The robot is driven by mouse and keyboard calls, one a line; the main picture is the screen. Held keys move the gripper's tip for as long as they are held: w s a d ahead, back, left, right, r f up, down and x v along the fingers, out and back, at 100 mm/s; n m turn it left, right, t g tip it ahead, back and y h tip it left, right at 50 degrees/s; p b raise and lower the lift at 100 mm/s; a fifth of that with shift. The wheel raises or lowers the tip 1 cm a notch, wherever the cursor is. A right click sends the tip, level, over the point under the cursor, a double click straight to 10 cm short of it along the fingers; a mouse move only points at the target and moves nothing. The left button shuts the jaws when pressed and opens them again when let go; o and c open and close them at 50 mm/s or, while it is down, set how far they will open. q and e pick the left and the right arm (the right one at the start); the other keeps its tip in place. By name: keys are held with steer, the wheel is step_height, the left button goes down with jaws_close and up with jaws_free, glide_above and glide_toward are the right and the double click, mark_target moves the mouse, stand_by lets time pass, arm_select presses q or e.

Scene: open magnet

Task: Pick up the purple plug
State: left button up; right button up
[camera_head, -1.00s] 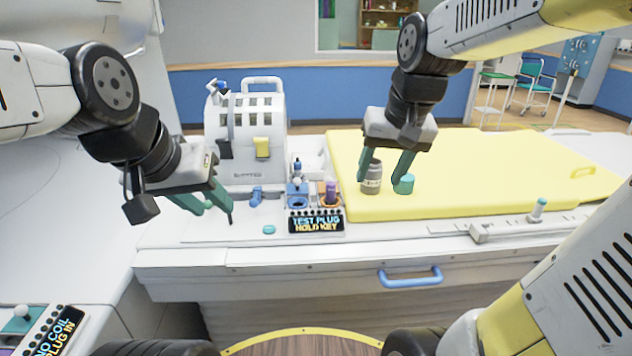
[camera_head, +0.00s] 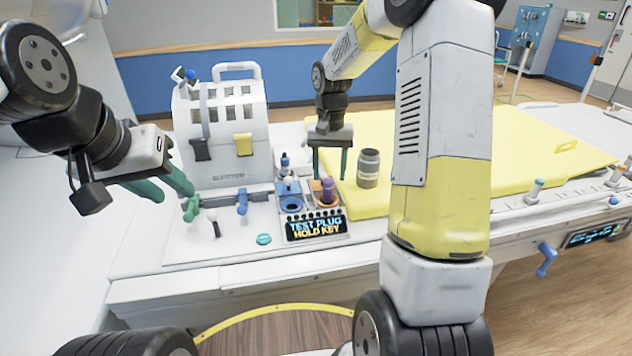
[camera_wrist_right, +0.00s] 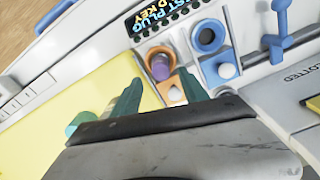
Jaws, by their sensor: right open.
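The purple plug (camera_head: 328,188) stands upright in an orange ring socket (camera_head: 331,199) on the panel behind the "TEST PLUG HOLD KEY" sign (camera_head: 316,227). In the right wrist view the plug (camera_wrist_right: 160,68) shows just beyond and between my open fingertips. My right gripper (camera_head: 330,172) is open, pointing down, with one finger to either side of the plug's line. I cannot tell whether the fingers are level with it or touch it. My left gripper (camera_head: 170,188) is open and empty, left of the panel.
A blue ring socket (camera_head: 291,205) with a blue-topped piece sits directly left of the plug. A grey jar (camera_head: 368,168) stands on the yellow mat (camera_head: 548,165) to the right. A white case (camera_head: 222,130) stands behind. A teal cylinder (camera_wrist_right: 80,122) is near my right finger.

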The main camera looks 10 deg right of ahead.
mark_target(328, 180)
steer(key=f, duration=0.4)
steer(key=shift+s+a+f, duration=0.2)
steer(key=shift+s+a, duration=0.05)
steer(key=shift+c, duration=0.2)
jaws_close()
